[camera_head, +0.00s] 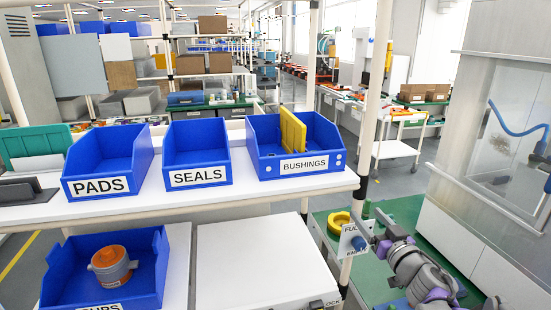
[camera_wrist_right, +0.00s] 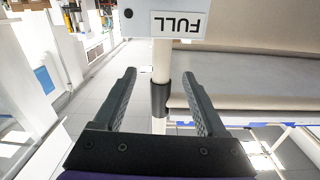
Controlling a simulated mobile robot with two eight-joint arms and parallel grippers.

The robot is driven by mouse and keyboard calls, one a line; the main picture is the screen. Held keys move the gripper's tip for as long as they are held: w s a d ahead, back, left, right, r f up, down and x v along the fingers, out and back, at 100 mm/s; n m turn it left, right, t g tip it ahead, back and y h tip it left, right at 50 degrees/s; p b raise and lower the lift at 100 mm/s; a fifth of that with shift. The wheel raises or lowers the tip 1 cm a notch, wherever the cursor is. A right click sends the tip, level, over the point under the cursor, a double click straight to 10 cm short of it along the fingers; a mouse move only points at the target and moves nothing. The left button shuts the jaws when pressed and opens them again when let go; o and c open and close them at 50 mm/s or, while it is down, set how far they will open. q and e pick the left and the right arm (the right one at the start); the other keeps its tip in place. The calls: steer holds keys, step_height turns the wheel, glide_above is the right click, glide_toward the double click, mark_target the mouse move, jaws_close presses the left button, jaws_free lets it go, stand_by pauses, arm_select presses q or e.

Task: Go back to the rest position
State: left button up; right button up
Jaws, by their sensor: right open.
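My right gripper (camera_head: 372,228) is at the lower right of the head view, beside the shelf's front right post (camera_head: 368,110) and near a white FULL/EMPTY sign (camera_head: 352,240). In the right wrist view its two dark fingers (camera_wrist_right: 160,85) are spread apart with nothing held between them. A pole with a dark collar (camera_wrist_right: 160,97) shows in the gap between the fingers, and the FULL sign (camera_wrist_right: 180,24) appears upside down above it. I cannot tell how far the pole is from the fingers. My left gripper is in neither view.
Blue bins labelled PADS (camera_head: 105,187), SEALS (camera_head: 198,177) and BUSHINGS (camera_head: 300,166) stand on the white shelf (camera_head: 230,197). A yellow plate (camera_head: 292,131) stands in BUSHINGS. A lower blue bin (camera_head: 60,275) holds an orange-grey part (camera_head: 111,264). A grey-framed cabinet (camera_head: 500,150) stands at right.

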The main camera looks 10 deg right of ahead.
steer(key=s+a+f+g+p, duration=0.3)
steer(key=s+a+f+g, duration=0.1)
steer(key=s, duration=0.5)
steer(key=s+a+f+g+p, duration=0.3)
steer(key=s+a+f, duration=0.3)
steer(key=s, duration=0.4)
steer(key=s+a+f+g+h+p, duration=0.1)
steer(key=s+a+f+g+p, duration=0.2)
steer(key=s, duration=0.6)
step_height(320, 180, down, 3)
steer(key=a+g, duration=0.2)
steer(key=shift+s+r+g, duration=0.2)
steer(key=shift+g, duration=0.1)
